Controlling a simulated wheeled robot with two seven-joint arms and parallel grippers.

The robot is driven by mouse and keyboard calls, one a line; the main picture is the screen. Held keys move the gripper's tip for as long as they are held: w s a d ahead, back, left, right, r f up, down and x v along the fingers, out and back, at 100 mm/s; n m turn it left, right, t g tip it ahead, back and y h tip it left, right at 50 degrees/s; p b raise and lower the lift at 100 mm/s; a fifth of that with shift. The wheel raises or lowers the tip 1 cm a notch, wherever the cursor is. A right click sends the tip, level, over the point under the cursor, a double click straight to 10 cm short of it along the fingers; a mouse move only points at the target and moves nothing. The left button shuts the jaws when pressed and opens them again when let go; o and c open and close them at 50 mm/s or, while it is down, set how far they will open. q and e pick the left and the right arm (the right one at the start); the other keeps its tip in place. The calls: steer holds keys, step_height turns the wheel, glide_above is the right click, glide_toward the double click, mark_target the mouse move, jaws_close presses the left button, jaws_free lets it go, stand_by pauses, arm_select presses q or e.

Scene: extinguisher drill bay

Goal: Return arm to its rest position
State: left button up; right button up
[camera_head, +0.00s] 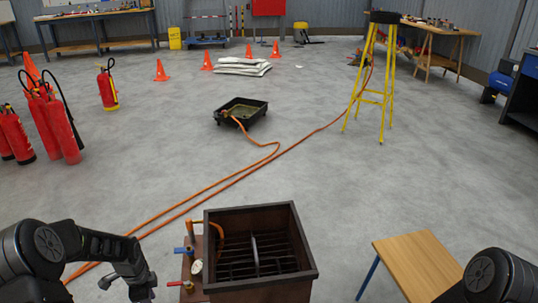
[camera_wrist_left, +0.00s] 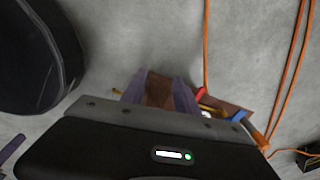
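My left arm comes in from the lower left in the head view, its gripper (camera_head: 128,285) pointing down to the left of the brown burner box (camera_head: 262,287). In the left wrist view the two fingers of this gripper (camera_wrist_left: 160,88) stand apart, with nothing held between them. A brown board shows beyond them. Beside the box are a blue valve handle (camera_head: 184,250), a red valve handle (camera_head: 180,284) and a round gauge (camera_head: 196,267). The red handle (camera_wrist_left: 201,93) lies just right of the fingers in the wrist view. Only part of my right arm shows at lower right; its gripper is out of view.
A wooden table (camera_head: 418,262) stands at right front. Orange hoses (camera_head: 190,200) cross the floor to a black tray (camera_head: 258,105) and a yellow stand (camera_head: 372,95). Red extinguishers (camera_head: 55,125) stand at left. Open floor lies between.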

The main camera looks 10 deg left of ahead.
arm_select(q)
steer(key=s+d+f+n+t+h, duration=0.1)
steer(key=d+f+n, duration=0.2)
steer(key=d+n, duration=0.45)
steer(key=s+d+f+n+t+h, duration=0.2)
steer(key=d+f+n, duration=0.2)
steer(key=d, duration=0.7)
steer(key=s+d+f+n+g+h, duration=0.1)
steer(key=s+d+f+n+g, duration=0.15)
steer(key=s+d, duration=1.5)
step_height(320, 180, up, 14)
steer(key=p, duration=1.3)
steer(key=shift+a+f, duration=0.25)
